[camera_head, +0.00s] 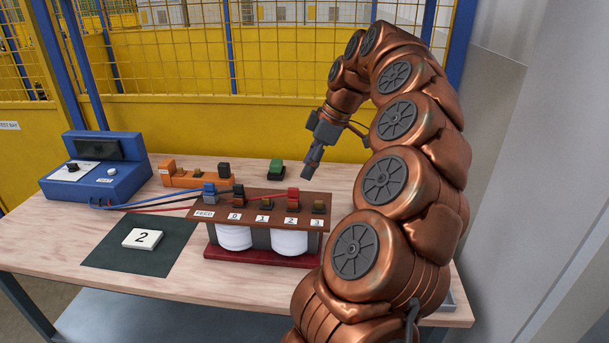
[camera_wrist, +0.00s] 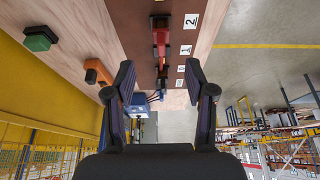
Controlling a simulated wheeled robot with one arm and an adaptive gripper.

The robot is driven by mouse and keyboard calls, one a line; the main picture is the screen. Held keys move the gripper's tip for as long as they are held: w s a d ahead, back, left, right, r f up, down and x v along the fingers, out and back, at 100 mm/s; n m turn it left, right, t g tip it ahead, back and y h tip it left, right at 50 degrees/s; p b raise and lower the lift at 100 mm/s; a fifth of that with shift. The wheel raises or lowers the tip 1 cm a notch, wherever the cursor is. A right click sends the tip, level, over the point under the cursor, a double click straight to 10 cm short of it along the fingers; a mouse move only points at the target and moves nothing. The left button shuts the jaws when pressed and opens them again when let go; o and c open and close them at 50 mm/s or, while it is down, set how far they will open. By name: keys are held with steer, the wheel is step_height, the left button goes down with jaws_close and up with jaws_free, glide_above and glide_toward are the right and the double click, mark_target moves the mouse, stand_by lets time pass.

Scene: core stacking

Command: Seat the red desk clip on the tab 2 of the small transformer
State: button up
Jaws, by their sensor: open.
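The small transformer (camera_head: 266,241) stands on the table, with a brown top board lettered FEED, 0, 1, 2, 3. The red desk clip (camera_head: 293,195) is at tab 2, behind the label 2 (camera_head: 291,221); its red lead runs left. I cannot tell how far down on the tab it sits. It also shows in the wrist view (camera_wrist: 161,38), beside the label 2 (camera_wrist: 191,20). My gripper (camera_head: 308,172) is above and behind the board, apart from the clip. Its fingers (camera_wrist: 161,78) are spread, with nothing held.
A blue clip (camera_head: 209,191) is at FEED and a black clip (camera_head: 239,196) at 0. Tabs 1 (camera_head: 264,203) and 3 (camera_head: 318,206) are bare brass.

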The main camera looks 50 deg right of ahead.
steer(key=shift+v, duration=0.85)
steer(key=a+g+p, duration=0.2)
steer(key=a+g, duration=0.1)
steer(key=a, duration=2.2)
steer(key=s+a+f+m+g+h+p, duration=0.1)
steer(key=s+a+f+m, duration=0.2)
steer(key=s, duration=0.7)
steer(key=s+a+f+m+g+h+p, duration=0.1)
steer(key=s+a+f+m, duration=0.3)
steer(key=s+a+f, duration=0.3)
steer(key=s, duration=0.3)
steer(key=shift+f+g+h+p, duration=0.3)
steer(key=shift+p, duration=0.1)
